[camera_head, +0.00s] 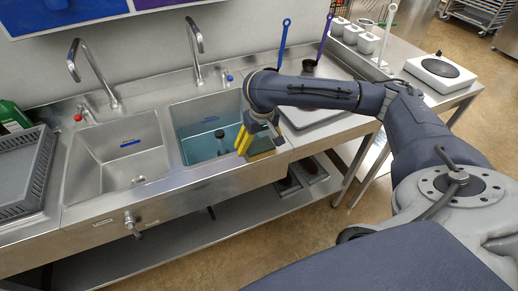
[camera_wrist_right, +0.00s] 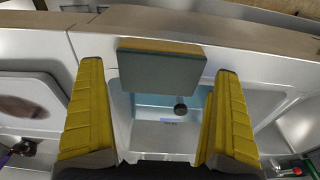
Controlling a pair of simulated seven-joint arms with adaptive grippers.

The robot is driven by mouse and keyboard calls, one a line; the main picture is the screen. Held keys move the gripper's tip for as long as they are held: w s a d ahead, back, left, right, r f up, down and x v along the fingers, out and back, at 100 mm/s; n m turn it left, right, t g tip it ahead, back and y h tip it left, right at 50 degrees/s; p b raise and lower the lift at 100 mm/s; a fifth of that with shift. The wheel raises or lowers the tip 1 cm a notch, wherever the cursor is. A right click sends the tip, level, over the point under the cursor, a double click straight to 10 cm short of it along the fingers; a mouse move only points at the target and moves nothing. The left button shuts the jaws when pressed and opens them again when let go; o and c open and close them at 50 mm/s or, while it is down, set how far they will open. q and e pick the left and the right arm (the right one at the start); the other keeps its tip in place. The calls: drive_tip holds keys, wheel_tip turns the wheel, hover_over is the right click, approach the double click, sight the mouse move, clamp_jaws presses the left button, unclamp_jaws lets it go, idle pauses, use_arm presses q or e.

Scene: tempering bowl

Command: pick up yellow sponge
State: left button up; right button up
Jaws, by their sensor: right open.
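The sponge (camera_wrist_right: 160,64) shows in the right wrist view as a block with a grey-green face and a yellow edge. It lies at the front rim of the right sink (camera_head: 190,122). In the head view the sponge (camera_head: 262,144) is partly hidden by my gripper. My right gripper (camera_head: 247,140) is over the sink's front right corner. In the wrist view its two yellow fingers (camera_wrist_right: 160,75) are wide apart, with the sponge in line with the gap near the tips. Nothing is visibly gripped. My left gripper is not in view.
The right sink holds bluish water with a dark upright drain piece (camera_head: 219,134). Taps stand behind both. A grey rack (camera_head: 25,170) is at the far left. Blue- and purple-handled tools stand on the right counter.

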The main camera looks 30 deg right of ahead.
drive_tip(key=shift+w+f, duration=0.15)
drive_tip(key=shift+f, duration=1)
drive_tip(key=c, duration=0.7)
drive_tip(key=shift+o, duration=0.2)
